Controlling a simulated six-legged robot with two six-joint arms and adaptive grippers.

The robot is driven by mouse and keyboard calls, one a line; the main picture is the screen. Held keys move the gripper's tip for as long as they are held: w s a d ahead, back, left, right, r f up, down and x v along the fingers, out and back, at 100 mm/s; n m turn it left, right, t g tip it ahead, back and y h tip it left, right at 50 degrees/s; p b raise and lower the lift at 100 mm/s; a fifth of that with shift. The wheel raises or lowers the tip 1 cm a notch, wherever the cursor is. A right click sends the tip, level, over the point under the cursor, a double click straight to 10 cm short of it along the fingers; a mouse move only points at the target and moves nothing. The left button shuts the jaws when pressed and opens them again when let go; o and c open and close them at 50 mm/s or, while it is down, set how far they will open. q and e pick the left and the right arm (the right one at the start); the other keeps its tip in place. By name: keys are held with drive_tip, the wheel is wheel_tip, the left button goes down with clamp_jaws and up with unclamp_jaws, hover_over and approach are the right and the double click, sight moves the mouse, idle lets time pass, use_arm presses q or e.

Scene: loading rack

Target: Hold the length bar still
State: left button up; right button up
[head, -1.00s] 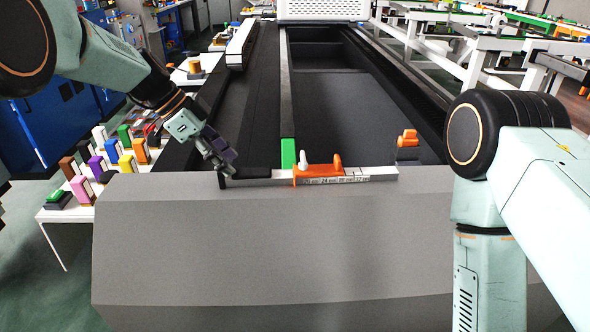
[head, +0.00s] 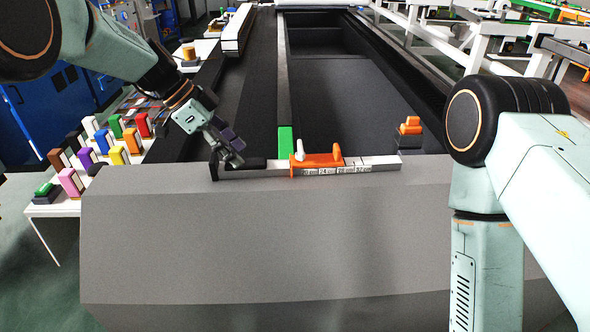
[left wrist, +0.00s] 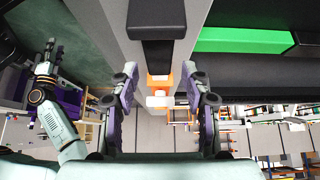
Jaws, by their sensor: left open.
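The length bar (head: 380,161) lies along the near edge of the machine, a pale bar with a printed scale and a dark upright stop at its left end. An orange slider (head: 322,160) with a white knob sits on it, beside a green block (head: 285,142). My left gripper (head: 231,158) is over the bar's dark left part, tilted downward. In the left wrist view the left gripper (left wrist: 165,90) is open, with a dark bar part (left wrist: 157,20) and the orange slider (left wrist: 160,80) showing beyond the gap between its fingers. Contact cannot be told. My right gripper is out of view.
An orange piece (head: 410,126) stands on a dark block to the right of the bar. A white table (head: 50,222) with several coloured blocks stands at the left. The grey front panel (head: 260,235) below the bar is clear.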

sight(246, 161)
use_arm(q)
drive_tip(key=shift+s+d+f+b, duration=0.1)
drive_tip(key=shift+d+f+b, duration=0.15)
drive_tip(key=shift+f, duration=0.2)
drive_tip(key=shift+s+d+f+b, duration=0.15)
drive_tip(key=shift+f+b, duration=0.15)
drive_tip(key=shift+f, duration=0.15)
drive_tip(key=shift+w+d+f+b, duration=0.1)
drive_tip(key=shift+d+f+b, duration=0.25)
drive_tip(key=shift+d+f, duration=0.2)
drive_tip(key=shift+w+d+f, duration=0.2)
drive_tip(key=shift+d+f, duration=0.1)
drive_tip(key=shift+f, duration=0.2)
drive_tip(key=shift+a, duration=0.1)
drive_tip(key=shift+s+r, duration=0.15)
drive_tip(key=shift+s, duration=0.05)
drive_tip(key=shift+c, duration=0.2)
drive_tip(key=shift+w, duration=0.2)
drive_tip(key=c, duration=0.5)
drive_tip(key=shift+s, duration=0.1)
drive_tip(key=shift+c, duration=1.3)
drive_tip(key=o, duration=0.4)
clamp_jaws()
